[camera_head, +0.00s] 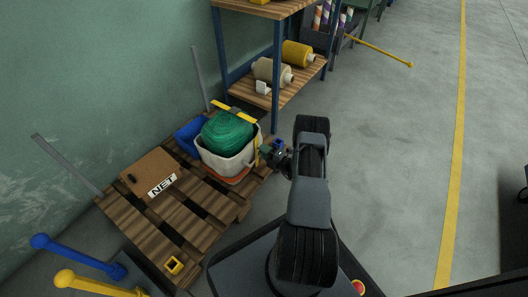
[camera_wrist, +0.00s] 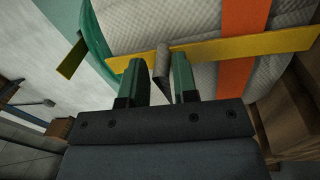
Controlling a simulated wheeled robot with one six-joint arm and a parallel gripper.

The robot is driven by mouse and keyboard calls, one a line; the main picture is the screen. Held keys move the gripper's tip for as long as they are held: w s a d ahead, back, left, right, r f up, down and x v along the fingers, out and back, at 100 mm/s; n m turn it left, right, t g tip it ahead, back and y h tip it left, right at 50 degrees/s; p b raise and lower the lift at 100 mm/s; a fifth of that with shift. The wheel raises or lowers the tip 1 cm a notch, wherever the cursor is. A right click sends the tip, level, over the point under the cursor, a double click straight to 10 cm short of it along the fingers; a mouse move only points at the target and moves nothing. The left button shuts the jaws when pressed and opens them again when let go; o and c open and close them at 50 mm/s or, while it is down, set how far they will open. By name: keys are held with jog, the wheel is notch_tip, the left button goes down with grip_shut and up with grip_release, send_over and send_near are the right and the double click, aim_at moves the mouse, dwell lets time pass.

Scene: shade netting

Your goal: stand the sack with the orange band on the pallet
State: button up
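The sack (camera_head: 226,163) is white and woven, with green netting (camera_head: 228,130) bulging from its top and yellow strapping (camera_head: 257,150) around it. In the head view it is roughly upright at the pallet's far right end, with orange low on its front. The wrist view shows its orange band (camera_wrist: 242,55) and quilted side up close. My gripper (camera_wrist: 160,75) is at the sack's right side, its green fingers close on either side of a grey tab (camera_wrist: 162,62) by the yellow strap. The wooden pallet (camera_head: 180,222) is under the sack; their contact is hidden.
A brown board marked NET (camera_head: 148,174) lies on the pallet's left part, with a blue container (camera_head: 190,134) behind the sack. A shelf with rolls (camera_head: 272,70) stands beyond. Grey stakes, blue and yellow posts (camera_head: 75,255) edge the pallet.

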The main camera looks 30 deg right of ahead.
jog(key=shift+o, duration=1.4)
jog(key=shift+d, duration=0.1)
jog(key=p+v, duration=0.3)
jog(key=v, duration=0.8)
jog(key=a+r+n+g+y, duration=0.2)
jog(key=a+r+n+g, duration=0.65)
jog(key=r+n, duration=0.35)
jog(key=a+r+n+g+y, duration=0.2)
jog(key=a+r+n+g, duration=0.65)
jog(key=n, duration=0.55)
jog(key=s+a+r+n+t+h, duration=0.1)
jog(key=s+a+r+n+h, duration=0.2)
jog(key=n, duration=0.9)
jog(key=s+a+r+n+t+h, duration=0.1)
jog(key=s+a+r+n+h, duration=0.2)
jog(key=s+r+n+h, duration=0.5)
notch_tip(320, 180, up, 2)
jog(key=s+n, duration=0.1)
jog(key=n, duration=0.3)
jog(key=shift+r+h, duration=0.25)
jog(key=shift+h, duration=0.15)
jog(key=shift+r, duration=0.1)
